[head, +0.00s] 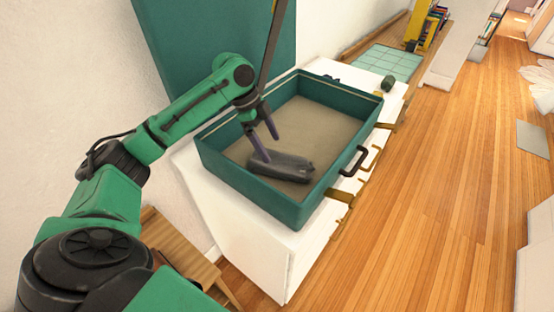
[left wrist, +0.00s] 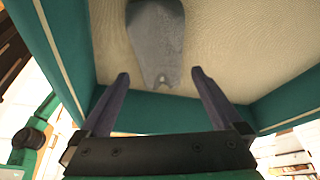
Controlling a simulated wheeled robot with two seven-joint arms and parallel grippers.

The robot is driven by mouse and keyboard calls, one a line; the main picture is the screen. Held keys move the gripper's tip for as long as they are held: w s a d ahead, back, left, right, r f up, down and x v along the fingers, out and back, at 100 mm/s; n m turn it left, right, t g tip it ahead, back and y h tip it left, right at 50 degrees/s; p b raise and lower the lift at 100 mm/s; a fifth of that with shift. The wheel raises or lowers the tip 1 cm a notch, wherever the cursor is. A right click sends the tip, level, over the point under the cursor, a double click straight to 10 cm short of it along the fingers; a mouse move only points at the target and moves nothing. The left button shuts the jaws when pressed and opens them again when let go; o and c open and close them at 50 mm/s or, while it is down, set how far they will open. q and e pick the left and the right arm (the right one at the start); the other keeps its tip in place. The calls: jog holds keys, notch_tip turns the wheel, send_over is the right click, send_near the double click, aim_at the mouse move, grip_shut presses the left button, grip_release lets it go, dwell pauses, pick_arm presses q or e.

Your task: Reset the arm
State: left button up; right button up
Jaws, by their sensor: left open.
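My left arm (head: 190,110) is green and black and reaches from the left over an open teal suitcase (head: 240,183). My left gripper (head: 262,145) is open, with its dark purple fingers pointing down inside the case. A dark grey object (head: 285,168) lies on the beige lining near the fingertips. My right gripper does not show.
The suitcase stands on a white cabinet (head: 240,245), its raised lid (head: 190,40) against the wall. A small dark green item (head: 388,82) sits on the cabinet beyond the case. A wooden stool (head: 170,240) is below my arm.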

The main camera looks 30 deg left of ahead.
pick_arm(q)
jog(key=v, duration=0.4)
jog(key=shift+a+r, duration=0.1)
jog(key=shift+r, duration=0.05)
